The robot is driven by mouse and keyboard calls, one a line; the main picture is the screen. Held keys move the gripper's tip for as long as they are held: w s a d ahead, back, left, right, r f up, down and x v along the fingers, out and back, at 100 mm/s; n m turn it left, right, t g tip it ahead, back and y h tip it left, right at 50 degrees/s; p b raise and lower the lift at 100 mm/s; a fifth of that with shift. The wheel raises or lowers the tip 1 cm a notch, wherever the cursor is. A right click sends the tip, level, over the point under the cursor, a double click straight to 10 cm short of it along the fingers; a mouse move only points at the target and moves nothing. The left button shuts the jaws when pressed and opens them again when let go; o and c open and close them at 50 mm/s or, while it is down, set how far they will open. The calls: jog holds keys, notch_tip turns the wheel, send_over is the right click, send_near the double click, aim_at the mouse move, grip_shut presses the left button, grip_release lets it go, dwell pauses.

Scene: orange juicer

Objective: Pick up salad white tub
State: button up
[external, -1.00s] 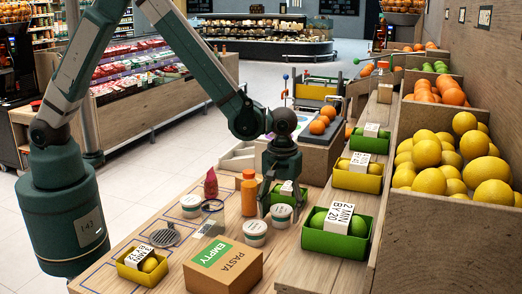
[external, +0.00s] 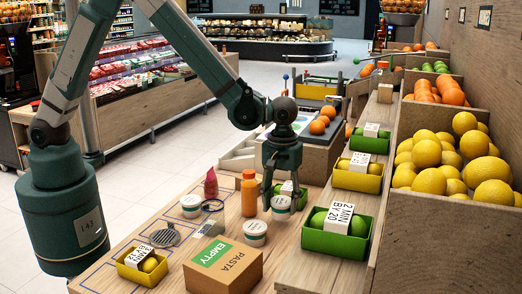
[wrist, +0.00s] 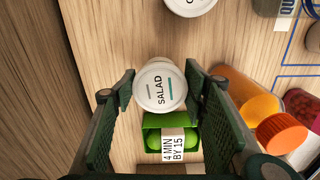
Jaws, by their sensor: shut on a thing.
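The white salad tub (external: 281,204) is between the two fingers of my gripper (external: 283,200) in the external view. In the wrist view the tub (wrist: 160,88) shows its round white lid, lettered SALAD, with a finger pad on each side. My gripper (wrist: 160,86) is shut on the tub. The tub appears slightly above the wooden table, in front of a green box (external: 296,196) of green fruit.
An orange bottle (external: 249,194) stands just left of my gripper. Two other white tubs (external: 254,230) (external: 190,203), a red bottle (external: 211,185) and a pasta box (external: 224,268) are on the table. Another green box (external: 330,243) is at the right.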

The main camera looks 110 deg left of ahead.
aim_at(281, 201)
jog(key=shift+r, duration=3.5)
